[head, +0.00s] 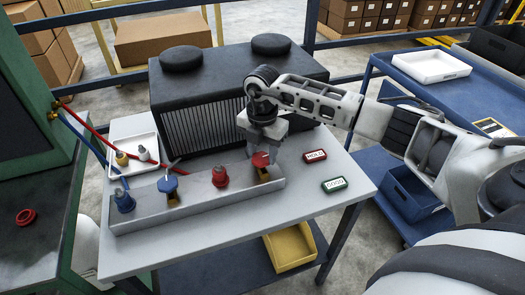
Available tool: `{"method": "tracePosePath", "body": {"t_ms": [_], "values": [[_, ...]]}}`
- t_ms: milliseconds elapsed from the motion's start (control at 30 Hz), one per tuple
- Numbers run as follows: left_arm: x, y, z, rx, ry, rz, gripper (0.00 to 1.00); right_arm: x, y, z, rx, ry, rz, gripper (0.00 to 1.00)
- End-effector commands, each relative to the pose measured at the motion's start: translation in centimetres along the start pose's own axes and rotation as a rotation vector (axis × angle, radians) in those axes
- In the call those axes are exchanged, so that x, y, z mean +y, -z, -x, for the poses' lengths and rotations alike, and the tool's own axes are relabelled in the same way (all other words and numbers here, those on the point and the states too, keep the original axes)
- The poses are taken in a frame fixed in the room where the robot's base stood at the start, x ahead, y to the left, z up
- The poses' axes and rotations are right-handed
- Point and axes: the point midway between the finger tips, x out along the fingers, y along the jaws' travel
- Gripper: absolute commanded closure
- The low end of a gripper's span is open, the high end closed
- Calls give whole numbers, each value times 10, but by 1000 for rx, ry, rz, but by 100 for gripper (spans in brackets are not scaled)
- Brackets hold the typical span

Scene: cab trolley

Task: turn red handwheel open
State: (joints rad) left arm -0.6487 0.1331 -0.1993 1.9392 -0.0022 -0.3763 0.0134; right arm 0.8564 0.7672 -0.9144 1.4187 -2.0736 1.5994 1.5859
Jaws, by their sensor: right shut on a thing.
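The red handwheel (260,159) sits on a brass valve at the right end of a grey manifold box on the table. My right gripper (264,148) reaches down over it from above, shut on the red handwheel. The gripper hides part of the wheel, so how far it is turned cannot be told. A blue handwheel (167,184) sits on the left part of the same box. My left gripper is not in view.
Red (219,177) and blue (124,201) couplings stand on the manifold box. A black finned unit (212,118) stands behind it. A red HOLD tag (315,156) and green tag (334,184) lie right. A white tray (118,146) holds fittings. A blue trolley (455,92) stands right.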

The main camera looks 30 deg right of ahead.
Motion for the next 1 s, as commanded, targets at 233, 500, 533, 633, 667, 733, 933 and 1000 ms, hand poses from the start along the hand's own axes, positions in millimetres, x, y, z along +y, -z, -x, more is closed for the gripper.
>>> {"method": "tracePosePath", "body": {"t_ms": [233, 500, 533, 633, 667, 733, 933, 1000], "values": [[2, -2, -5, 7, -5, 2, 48, 2, -1, 0, -1, -2, 175, 80], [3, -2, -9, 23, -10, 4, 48, 3, 0, 0, -1, -2, 429, 80], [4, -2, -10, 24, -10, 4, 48, 3, 0, 0, -1, -2, 458, 80], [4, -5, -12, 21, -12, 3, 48, 4, 0, 0, -1, -2, 553, 80], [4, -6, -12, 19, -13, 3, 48, 4, 0, 0, -1, -2, 582, 80], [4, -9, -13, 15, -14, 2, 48, 4, 1, 0, -1, -2, 648, 80], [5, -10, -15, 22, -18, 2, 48, 5, 1, 0, -2, -3, 838, 80], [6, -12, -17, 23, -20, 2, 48, 5, 2, 0, -3, -3, 904, 80]]}}
